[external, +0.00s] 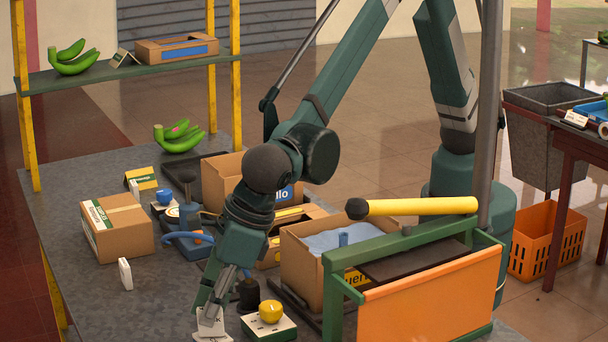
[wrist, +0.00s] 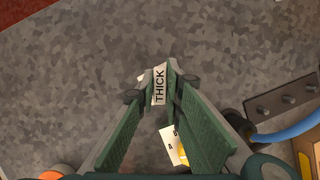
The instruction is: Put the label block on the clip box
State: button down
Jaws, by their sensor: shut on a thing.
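My gripper (external: 211,308) is at the front of the grey table, pointing down. Its fingers (wrist: 162,84) are shut on a white label block (wrist: 159,85) marked THICK. The block also shows at the fingertips in the external view (external: 210,324), partly covered by the fingers. I cannot tell whether it touches the table. No box is plainly marked as the clip box. A small white and green box (external: 269,328) with a yellow knob stands just right of my gripper.
A cardboard box (external: 125,229) and a small white block (external: 125,274) stand left of my gripper.

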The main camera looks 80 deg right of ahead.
jog(key=shift+f, duration=0.2)
jog(key=c, duration=2.5)
grip_release()
jog(key=shift+o, duration=0.2)
jog(key=p+v, duration=0.1)
jog(key=v, duration=0.6)
jog(key=shift+r, duration=0.4)
jog(key=shift+s, duration=0.1)
